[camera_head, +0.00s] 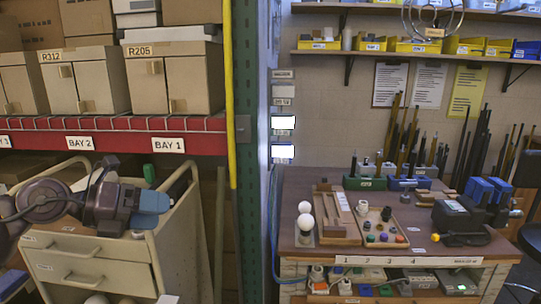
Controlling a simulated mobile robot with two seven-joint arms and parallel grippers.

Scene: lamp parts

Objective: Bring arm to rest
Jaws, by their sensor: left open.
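My left arm comes in from the left edge in front of a cream drawer cart. My left gripper (150,204) ends in blue fingertips and points right, above the cart's top. It is open, and I see nothing between its fingers. It is well apart from the workbench (420,248) on the right. On the bench, two white round bulbs (305,222) stand at the front left, beside a wooden tray (338,232) and several small coloured caps (383,238). My right gripper is not in view.
The cream drawer cart (95,250) stands under my left arm. Shelves with cardboard boxes (170,75) rise behind it, with a red beam (120,138) and a yellow post (230,95). A black tool (460,238) lies at the bench's right. Open space separates cart and bench.

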